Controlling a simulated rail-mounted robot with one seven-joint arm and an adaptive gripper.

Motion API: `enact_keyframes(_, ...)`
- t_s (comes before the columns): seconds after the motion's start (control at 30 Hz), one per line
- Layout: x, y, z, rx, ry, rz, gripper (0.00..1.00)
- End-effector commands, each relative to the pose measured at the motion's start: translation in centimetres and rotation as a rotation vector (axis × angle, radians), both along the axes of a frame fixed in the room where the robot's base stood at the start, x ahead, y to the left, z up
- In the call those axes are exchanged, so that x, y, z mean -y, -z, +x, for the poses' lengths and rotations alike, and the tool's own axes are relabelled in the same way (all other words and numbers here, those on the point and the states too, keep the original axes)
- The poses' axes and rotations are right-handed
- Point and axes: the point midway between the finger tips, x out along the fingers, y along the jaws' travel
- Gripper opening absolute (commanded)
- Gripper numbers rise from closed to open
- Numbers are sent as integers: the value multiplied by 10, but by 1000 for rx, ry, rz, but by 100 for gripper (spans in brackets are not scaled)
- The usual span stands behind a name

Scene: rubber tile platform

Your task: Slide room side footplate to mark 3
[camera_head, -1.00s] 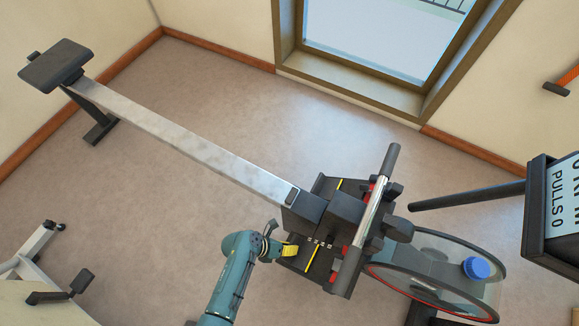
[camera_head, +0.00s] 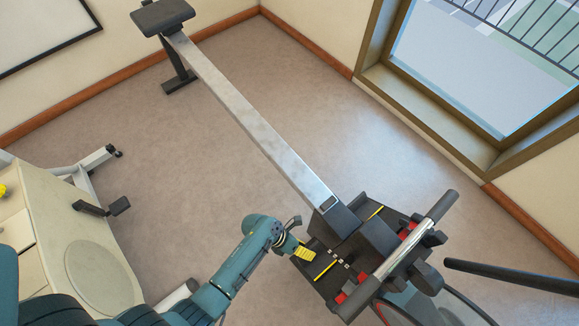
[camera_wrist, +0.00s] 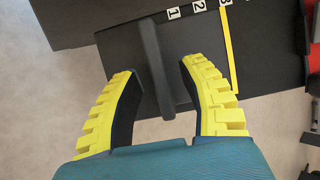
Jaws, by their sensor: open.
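The rowing machine's room-side foot area (camera_head: 318,265) is a dark plate on the near side of the rail, crossed by a yellow line. In the wrist view, white labels 1 (camera_wrist: 174,13), 2 (camera_wrist: 199,5) and 3 run along its far edge, and the yellow line (camera_wrist: 229,55) meets label 3. An upright dark bar (camera_wrist: 155,65), apparently the footplate or its grip, stands just left of label 1. My gripper (camera_wrist: 158,73) is open, its yellow fingers on either side of the bar with visible gaps. In the head view my gripper (camera_head: 306,253) is beside the foot area.
The long metal rail (camera_head: 250,115) runs to the black seat (camera_head: 162,16). The silver-and-black handle bar (camera_head: 405,245) and flywheel housing (camera_head: 430,306) stand right of the foot area. A beige-topped unit (camera_head: 75,240) with pedals is at left. Floor beyond the rail is clear.

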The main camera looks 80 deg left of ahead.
Motion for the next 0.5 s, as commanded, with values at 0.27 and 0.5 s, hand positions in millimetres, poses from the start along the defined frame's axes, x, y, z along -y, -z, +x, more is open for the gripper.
enact_keyframes(0.27, -20, -49, -46, 0, -8, 1, 41)
enact_keyframes(0.5, -28, -69, -64, -1, -3, -1, 41)
